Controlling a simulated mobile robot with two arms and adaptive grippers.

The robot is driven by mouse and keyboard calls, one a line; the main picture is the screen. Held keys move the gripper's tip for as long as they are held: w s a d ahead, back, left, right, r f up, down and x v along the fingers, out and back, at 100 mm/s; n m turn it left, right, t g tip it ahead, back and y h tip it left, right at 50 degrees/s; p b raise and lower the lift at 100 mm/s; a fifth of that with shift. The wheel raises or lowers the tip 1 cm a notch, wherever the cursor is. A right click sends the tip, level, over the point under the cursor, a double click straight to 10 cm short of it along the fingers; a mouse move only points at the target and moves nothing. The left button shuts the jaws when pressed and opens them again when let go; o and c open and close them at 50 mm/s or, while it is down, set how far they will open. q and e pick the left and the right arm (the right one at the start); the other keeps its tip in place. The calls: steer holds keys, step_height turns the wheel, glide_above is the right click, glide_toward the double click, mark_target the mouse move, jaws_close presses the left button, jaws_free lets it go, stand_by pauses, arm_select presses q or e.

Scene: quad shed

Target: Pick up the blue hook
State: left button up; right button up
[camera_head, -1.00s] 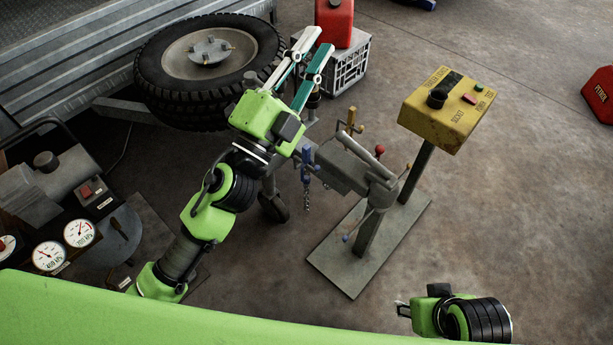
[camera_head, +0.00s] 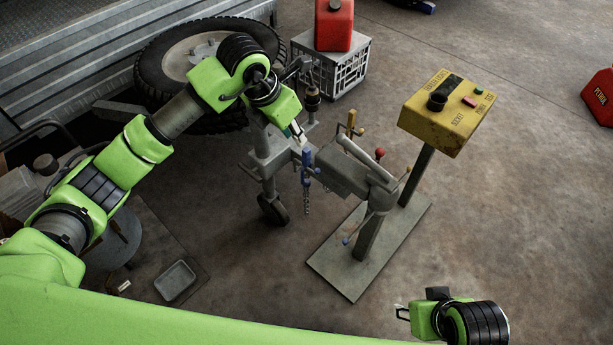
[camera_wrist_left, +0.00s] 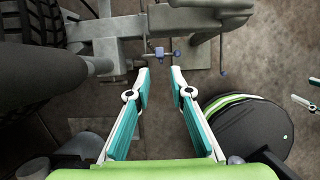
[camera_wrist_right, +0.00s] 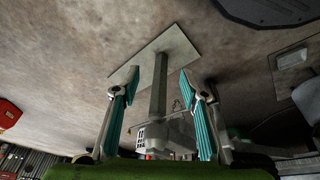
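The blue hook (camera_head: 306,163) hangs upright beside the grey hitch in the middle of the head view, with a short chain below it. A small blue part that looks like its top (camera_wrist_left: 159,53) shows in the left wrist view, just beyond the fingertips and roughly centred between them. My left gripper (camera_head: 298,136) is just above and slightly left of the hook in the head view; its fingers (camera_wrist_left: 160,72) are open and empty. My right gripper (camera_head: 400,310) is low at the right, far from the hook; its fingers (camera_wrist_right: 153,80) are open and empty.
A grey post on a floor plate (camera_head: 335,267) carries a yellow control box (camera_head: 447,112) right of the hook. A yellow-handled part (camera_head: 351,122) and a red knob (camera_head: 379,154) stand close by. A tyre (camera_head: 150,75) and a crate (camera_head: 347,72) with a red can (camera_head: 334,25) are behind.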

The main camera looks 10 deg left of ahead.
mark_target(304, 153)
arm_select(q)
steer(key=b+x, duration=0.1)
steer(key=x, duration=0.6)
steer(key=shift+d+f, duration=0.2)
steer(key=shift+f, duration=0.1)
steer(key=shift+w+d+f, duration=0.1)
steer(key=shift+w+f, duration=0.1)
steer(key=shift+f, duration=0.25)
steer(key=b+x, duration=0.1)
steer(key=x, duration=0.1)
steer(key=shift+f, duration=0.35)
steer(key=shift+b+x, duration=0.35)
steer(key=shift+x, duration=0.45)
steer(key=shift+w+f, duration=0.15)
steer(key=shift+w, duration=0.05)
jaws_close()
arm_select(e)
steer(key=shift+w+a+t, duration=0.15)
steer(key=shift+w+t, duration=0.2)
steer(key=shift+w, duration=0.2)
steer(key=shift+w+a+t, duration=0.15)
steer(key=shift+w+t, duration=0.2)
steer(key=shift+w, duration=0.15)
